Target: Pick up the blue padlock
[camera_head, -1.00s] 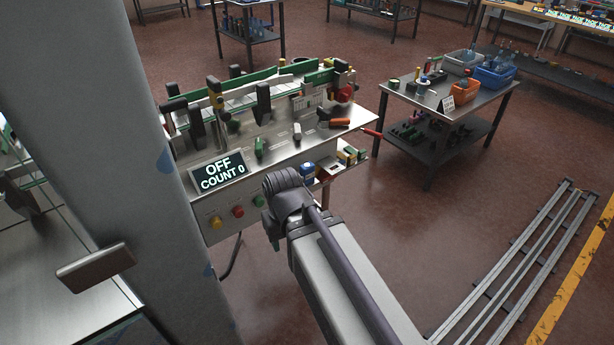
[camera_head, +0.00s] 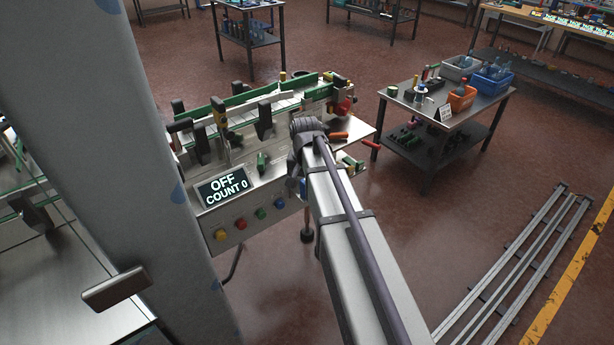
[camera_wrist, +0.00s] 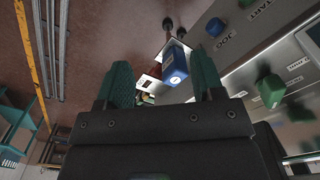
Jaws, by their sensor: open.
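The blue padlock (camera_wrist: 175,66) shows in the wrist view as a blue block with a white label. It lies beyond my fingertips, between the two fingers in the picture and nearer the right one. My gripper (camera_wrist: 162,66) is open, with teal fingers and nothing between them; I see no contact with the padlock. In the head view my forearm covers most of the area around the padlock and my gripper, so I cannot clearly make out either there.
The machine's steel top (camera_head: 352,128) holds tools and guides. A side table (camera_head: 470,103) with bins stands right. Floor between is clear.

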